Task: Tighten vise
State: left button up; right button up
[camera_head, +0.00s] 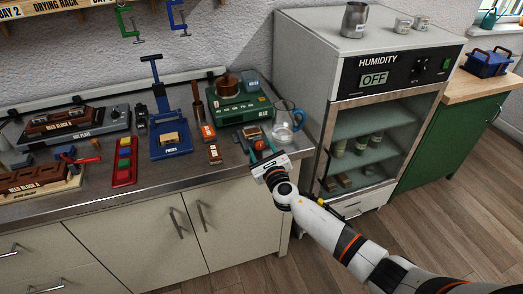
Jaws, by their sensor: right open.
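My right gripper (263,151) is open at the right end of the bench, its teal fingertips apart. It is close to a small red-orange round part (259,145) beside a dark block-like fixture (248,132); I cannot tell whether it touches them. No vise is clearly labelled. A small blue fixture with a red handle (84,160) sits at the left of the bench, too small to tell if it is a vise. A blue press (170,146) with a tall upright lever stands mid-bench. My left gripper is out of view.
A glass jug (287,122) stands just right of my right gripper. A green glue station (238,107) is behind it. A red tray (124,162) and reed blocks (40,177) lie left. The humidity cabinet (386,82) stands right, reading OFF.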

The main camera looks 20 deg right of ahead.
jog(key=shift+w, duration=0.25)
jog(key=c, duration=1)
jog(key=shift+o, duration=0.2)
